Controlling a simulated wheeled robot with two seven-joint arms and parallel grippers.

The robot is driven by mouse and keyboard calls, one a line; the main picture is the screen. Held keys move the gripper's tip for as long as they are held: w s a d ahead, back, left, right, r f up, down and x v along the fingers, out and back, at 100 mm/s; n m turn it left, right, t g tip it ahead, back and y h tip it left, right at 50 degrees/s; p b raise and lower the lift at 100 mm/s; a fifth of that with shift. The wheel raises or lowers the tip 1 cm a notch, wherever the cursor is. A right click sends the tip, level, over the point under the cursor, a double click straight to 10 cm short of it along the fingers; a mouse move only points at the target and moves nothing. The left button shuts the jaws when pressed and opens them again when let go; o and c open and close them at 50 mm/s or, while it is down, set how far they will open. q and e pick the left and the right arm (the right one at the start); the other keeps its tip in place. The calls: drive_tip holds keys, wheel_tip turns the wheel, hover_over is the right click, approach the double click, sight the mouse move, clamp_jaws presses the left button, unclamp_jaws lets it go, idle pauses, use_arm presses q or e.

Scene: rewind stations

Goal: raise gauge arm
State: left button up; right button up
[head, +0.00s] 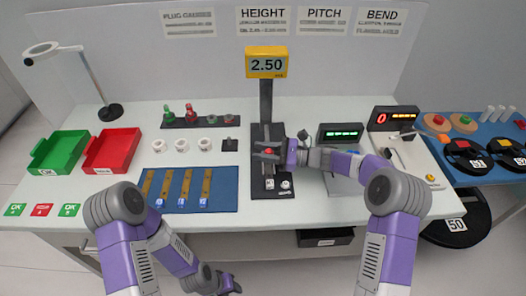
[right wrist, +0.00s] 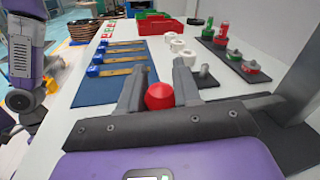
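The height gauge stands mid-table, with a dark column (head: 266,98), a yellow display (head: 266,65) reading 2.50 and a dark base (head: 258,186). A red ball knob (right wrist: 160,96) sits between the fingers of my right gripper (right wrist: 159,88). It fills the gap, and the fingers appear to press it from both sides. In the head view my right gripper (head: 270,152) reaches in from the right in front of the column and hides much of the gauge arm. My left gripper (head: 230,285) hangs low before the table, its fingers too small to read.
A blue mat (head: 230,199) with several strips lies left of the gauge. White rings (head: 181,145) and a dark rack (head: 200,121) with green and red pieces are behind it. Green (head: 42,166) and red (head: 100,166) trays stand far left. Two other gauge stations stand right.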

clamp_jaws()
use_arm(q)
drive_tip(key=shift+r, duration=0.1)
use_arm(e)
drive_tip(key=shift+r+p, duration=0.35)
drive_tip(key=shift+p, duration=0.25)
use_arm(q)
wheel_tip(320, 180, up, 14)
drive_tip(key=p, duration=1.3)
drive_tip(key=shift+r, duration=0.2)
use_arm(e)
drive_tip(key=w+r+m, duration=0.5)
drive_tip(key=r, duration=0.3)
drive_tip(key=shift+h, duration=0.4)
drive_tip(key=shift+w, duration=0.1)
use_arm(q)
drive_tip(key=shift+c, duration=0.4)
use_arm(e)
drive_tip(key=shift+r, duration=0.1)
